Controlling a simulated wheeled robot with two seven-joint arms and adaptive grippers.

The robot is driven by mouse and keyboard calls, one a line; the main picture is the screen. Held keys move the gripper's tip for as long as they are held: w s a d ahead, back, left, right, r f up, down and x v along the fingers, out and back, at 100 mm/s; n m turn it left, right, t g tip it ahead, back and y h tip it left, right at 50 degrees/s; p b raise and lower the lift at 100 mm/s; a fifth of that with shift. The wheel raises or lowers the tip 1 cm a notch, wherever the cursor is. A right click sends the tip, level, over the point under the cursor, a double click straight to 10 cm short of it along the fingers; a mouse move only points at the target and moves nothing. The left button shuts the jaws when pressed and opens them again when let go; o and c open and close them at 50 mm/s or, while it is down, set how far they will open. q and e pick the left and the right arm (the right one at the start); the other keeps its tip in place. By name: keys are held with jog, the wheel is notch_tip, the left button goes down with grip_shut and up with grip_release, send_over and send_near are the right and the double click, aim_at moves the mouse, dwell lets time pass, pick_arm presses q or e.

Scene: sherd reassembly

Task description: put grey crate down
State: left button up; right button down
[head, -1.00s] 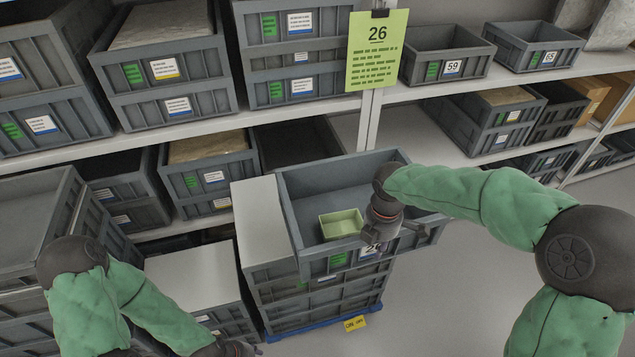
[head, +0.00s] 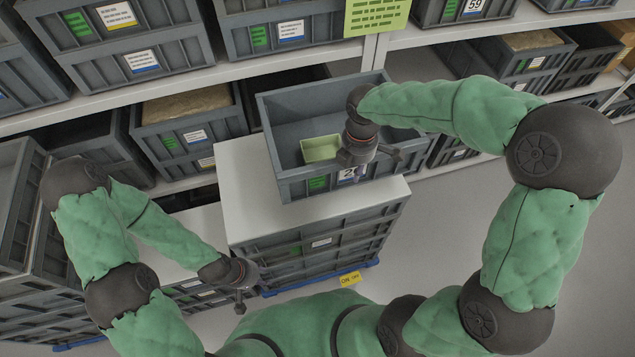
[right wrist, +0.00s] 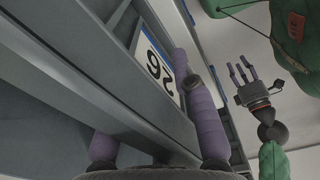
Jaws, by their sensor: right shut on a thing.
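The grey crate (head: 285,187) is at the middle of the head view, over the white top (head: 262,222) of a stack of grey crates. I cannot tell whether its base touches that top. A small light green box (head: 321,148) sits inside it. My right gripper (head: 362,170) is shut on the crate's front wall, beside its number label (head: 347,175).
Shelves with labelled grey crates (head: 190,135) run behind the stack. A green sign (head: 377,15) hangs on the shelf post. More crates (head: 20,215) stand at the left. The stack rests on a blue pallet with a yellow tag (head: 350,279). Grey floor at the right is clear.

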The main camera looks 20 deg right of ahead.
jog(key=w+a+f, duration=0.1)
jog(key=a+f, duration=0.1)
jog(key=w+a+f+b, duration=0.1)
jog(key=a+f, duration=0.1)
jog(key=a, duration=0.1)
jog(key=w+a+f, duration=0.1)
jog(key=a+f, duration=0.1)
jog(key=shift+a+f+b, duration=0.15)
jog(key=shift+a+b, duration=0.05)
jog(key=shift+b, duration=0.2)
jog(key=shift+a+f, duration=0.3)
jog(key=shift+f, duration=0.15)
jog(key=shift+w+a+f+b, duration=0.15)
jog(key=shift+f+b, duration=0.3)
jog(key=shift+f, duration=1.35)
jog(key=c, duration=1)
grip_release()
jog(key=shift+s+f, duration=0.1)
jog(key=shift+s, duration=0.1)
notch_tip(320, 180, up, 12)
jog(key=p, duration=0.2)
jog(key=shift+p, duration=0.3)
